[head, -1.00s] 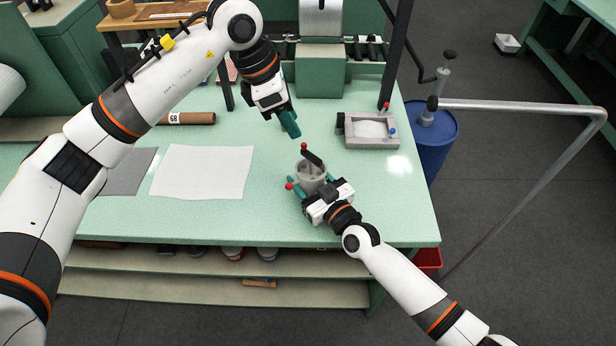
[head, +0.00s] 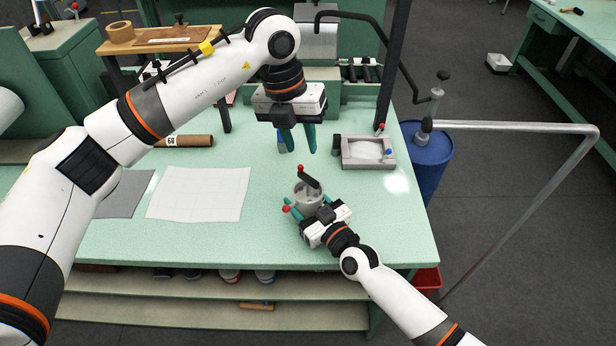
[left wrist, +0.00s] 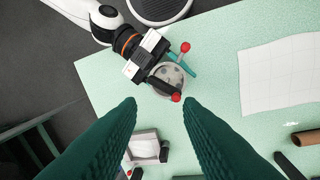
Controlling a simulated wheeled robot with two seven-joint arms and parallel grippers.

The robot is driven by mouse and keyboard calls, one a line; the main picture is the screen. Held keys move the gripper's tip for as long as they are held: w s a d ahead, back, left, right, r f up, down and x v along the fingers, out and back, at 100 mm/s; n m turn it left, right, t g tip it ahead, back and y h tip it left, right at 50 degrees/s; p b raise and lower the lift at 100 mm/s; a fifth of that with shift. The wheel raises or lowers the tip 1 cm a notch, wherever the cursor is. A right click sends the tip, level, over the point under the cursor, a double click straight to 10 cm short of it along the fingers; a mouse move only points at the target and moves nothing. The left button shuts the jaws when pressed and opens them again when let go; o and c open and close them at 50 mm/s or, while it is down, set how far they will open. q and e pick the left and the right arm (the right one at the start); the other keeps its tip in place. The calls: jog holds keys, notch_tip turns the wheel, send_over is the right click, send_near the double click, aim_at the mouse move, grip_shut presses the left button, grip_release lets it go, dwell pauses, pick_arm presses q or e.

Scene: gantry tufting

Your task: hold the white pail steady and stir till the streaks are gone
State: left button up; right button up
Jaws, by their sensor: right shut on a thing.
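The white pail (head: 301,198) stands upright near the table's front right; it also shows in the left wrist view (left wrist: 180,78), with mottled light and dark grey contents. A dark stirrer (head: 309,178) with a red ball on its end leans in the pail. My right gripper (head: 303,211) is shut on the pail from the front; its fingers are partly hidden. My left gripper (head: 300,150) is open and empty, pointing down above and behind the pail. In the left wrist view its spread fingers (left wrist: 160,101) have the stirrer's red ball between and just beyond them.
A pale tray-like frame (head: 342,152) lies behind and right of the pail. A white gridded sheet (head: 198,193) lies left, with a brown tube (head: 187,141) behind it. A dark post (head: 390,75) rises at the back right. The table between sheet and pail is clear.

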aim_at(308, 177)
pick_arm(q)
jog(key=f+n, duration=0.3)
jog(key=n, duration=0.1)
jog(key=d+f+n+y, duration=0.1)
jog(key=f+n, duration=0.3)
jog(key=f+n+y, duration=0.1)
jog(key=f+n, duration=0.3)
jog(key=shift+w+d+f+n, duration=0.15)
jog(key=shift+w+d+n, duration=0.05)
jog(key=shift+d+n, duration=0.1)
grip_shut()
